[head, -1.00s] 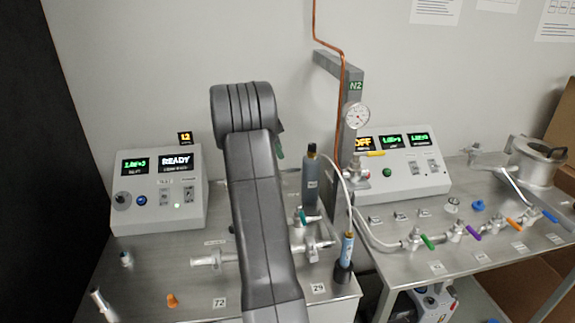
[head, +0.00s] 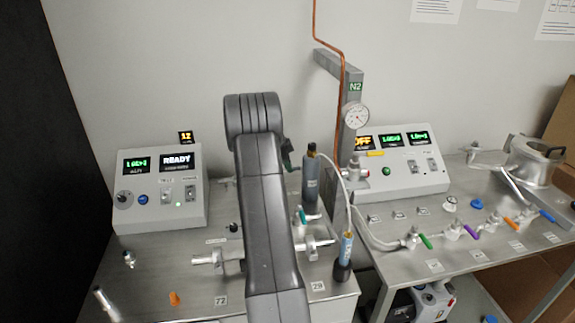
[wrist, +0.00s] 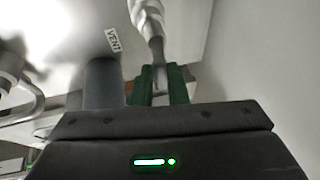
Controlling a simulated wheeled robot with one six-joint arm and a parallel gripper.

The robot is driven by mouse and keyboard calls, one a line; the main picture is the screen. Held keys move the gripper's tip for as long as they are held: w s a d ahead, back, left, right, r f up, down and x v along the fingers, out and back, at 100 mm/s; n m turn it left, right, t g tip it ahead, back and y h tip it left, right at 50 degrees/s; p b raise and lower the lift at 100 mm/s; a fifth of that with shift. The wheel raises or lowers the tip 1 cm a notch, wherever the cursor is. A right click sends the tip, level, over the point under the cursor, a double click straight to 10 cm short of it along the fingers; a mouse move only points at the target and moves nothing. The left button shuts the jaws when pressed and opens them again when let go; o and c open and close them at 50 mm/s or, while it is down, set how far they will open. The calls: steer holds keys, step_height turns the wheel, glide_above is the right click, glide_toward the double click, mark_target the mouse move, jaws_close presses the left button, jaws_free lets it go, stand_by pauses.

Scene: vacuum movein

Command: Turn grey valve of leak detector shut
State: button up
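The leak detector's console (head: 157,187) stands at the left of the head view, its screen reading READY. In the wrist view a silver valve body (wrist: 147,14) is at the top, beside a VENT label. Its grey handle (wrist: 158,55) runs down between the green fingers of my gripper (wrist: 158,86). The fingers are close together with the handle filling the narrow gap, so they appear shut on it.
A dark cylinder (head: 311,183) stands just right of my arm, and a teal-handled valve (head: 303,217) sits in front of it. A hose runs to a blue-labelled bottle (head: 345,250). The gauge post (head: 352,130) and second console (head: 396,170) are to the right.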

jaws_close()
